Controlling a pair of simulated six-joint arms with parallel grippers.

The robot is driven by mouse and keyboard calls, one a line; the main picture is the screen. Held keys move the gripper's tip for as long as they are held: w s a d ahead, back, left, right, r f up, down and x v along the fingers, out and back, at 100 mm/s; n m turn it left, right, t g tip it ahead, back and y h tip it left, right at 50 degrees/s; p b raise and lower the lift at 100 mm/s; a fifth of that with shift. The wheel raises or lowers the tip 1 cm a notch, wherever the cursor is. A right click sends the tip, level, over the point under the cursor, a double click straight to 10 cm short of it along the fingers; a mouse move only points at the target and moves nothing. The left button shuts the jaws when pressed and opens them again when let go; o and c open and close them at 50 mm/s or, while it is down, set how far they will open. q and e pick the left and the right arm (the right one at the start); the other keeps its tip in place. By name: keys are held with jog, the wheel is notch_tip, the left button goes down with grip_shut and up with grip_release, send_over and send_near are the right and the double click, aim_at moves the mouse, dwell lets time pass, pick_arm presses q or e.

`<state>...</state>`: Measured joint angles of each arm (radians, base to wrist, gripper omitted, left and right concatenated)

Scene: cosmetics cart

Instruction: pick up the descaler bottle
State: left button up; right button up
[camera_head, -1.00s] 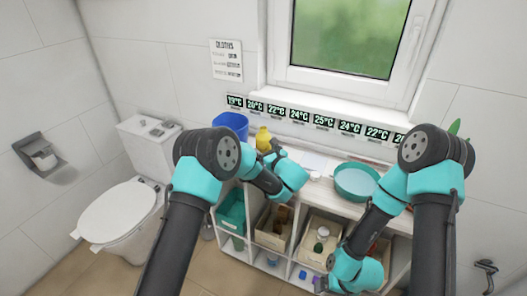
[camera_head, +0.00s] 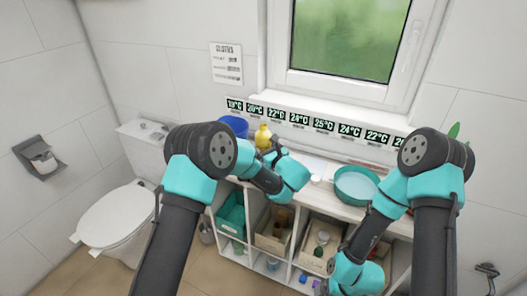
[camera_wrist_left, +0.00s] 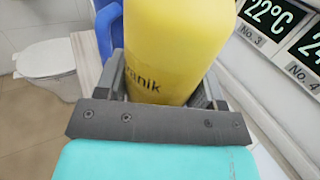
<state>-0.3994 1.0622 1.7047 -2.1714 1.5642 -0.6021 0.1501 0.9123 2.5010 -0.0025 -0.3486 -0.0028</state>
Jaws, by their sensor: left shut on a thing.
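A yellow bottle (camera_head: 263,136) shows at the back left of the cart top, just right of the blue bucket. I take it for the descaler bottle; only the letters "anik" are readable on it. My left gripper (camera_head: 273,150) is shut on the yellow bottle, which fills the middle of the left wrist view (camera_wrist_left: 178,45) between its two fingers. The bottle looks upright; its base is hidden behind the gripper. My right arm reaches down in front of the cart's right side; its fingers are not clearly visible.
A blue bucket (camera_head: 233,124) stands left of the bottle. A teal basin (camera_head: 355,184) sits on the cart top to the right. Shelf bins with small items are below. Temperature labels (camera_head: 299,119) line the wall behind. A toilet (camera_head: 118,222) stands at left.

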pick_arm(q)
jog(key=s+r, duration=0.1)
jog(key=s, duration=1.3)
jog(key=shift+s+r, duration=0.2)
jog(key=shift+r, duration=0.05)
